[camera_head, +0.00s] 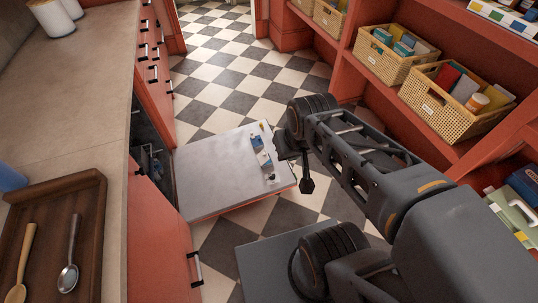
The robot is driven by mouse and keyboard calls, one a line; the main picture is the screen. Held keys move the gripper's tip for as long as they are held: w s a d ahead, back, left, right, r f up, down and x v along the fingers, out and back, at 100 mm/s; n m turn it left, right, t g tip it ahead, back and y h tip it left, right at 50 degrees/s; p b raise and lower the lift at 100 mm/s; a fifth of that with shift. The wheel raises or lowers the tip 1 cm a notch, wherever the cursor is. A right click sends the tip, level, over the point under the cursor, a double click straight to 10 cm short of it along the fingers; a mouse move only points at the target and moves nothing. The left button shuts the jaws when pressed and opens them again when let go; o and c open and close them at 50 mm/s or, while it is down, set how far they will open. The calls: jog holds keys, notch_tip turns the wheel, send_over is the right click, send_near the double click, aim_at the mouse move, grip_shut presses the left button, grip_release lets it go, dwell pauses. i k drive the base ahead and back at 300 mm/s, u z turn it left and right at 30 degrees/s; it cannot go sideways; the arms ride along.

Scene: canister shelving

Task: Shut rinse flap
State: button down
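The flap (215,170) is a pale, flat panel hinged at the lower cabinets on the left. It lies folded down, roughly level, above the checkered floor. Small blue and white markings or parts run along its outer right side. The opening behind it, in the cabinet front, is dark, with parts of the interior (150,158) showing. My gripper (306,185) hangs from my arm just right of the flap's outer edge. Its fingers are small and dark, and their opening cannot be made out. Contact with the flap cannot be told.
The counter (85,90) on the left carries a wooden tray (85,225) with two spoons. Red drawers and a cabinet door (155,235) flank the opening. Shelves on the right hold wicker baskets (455,118). The checkered floor (228,75) beyond the flap is clear.

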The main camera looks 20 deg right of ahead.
aim_at(263, 157)
jog(key=z, duration=0.7)
jog(key=i, duration=0.55)
jog(key=u, duration=0.65)
jog(key=i, duration=0.65)
jog(key=u, duration=0.15)
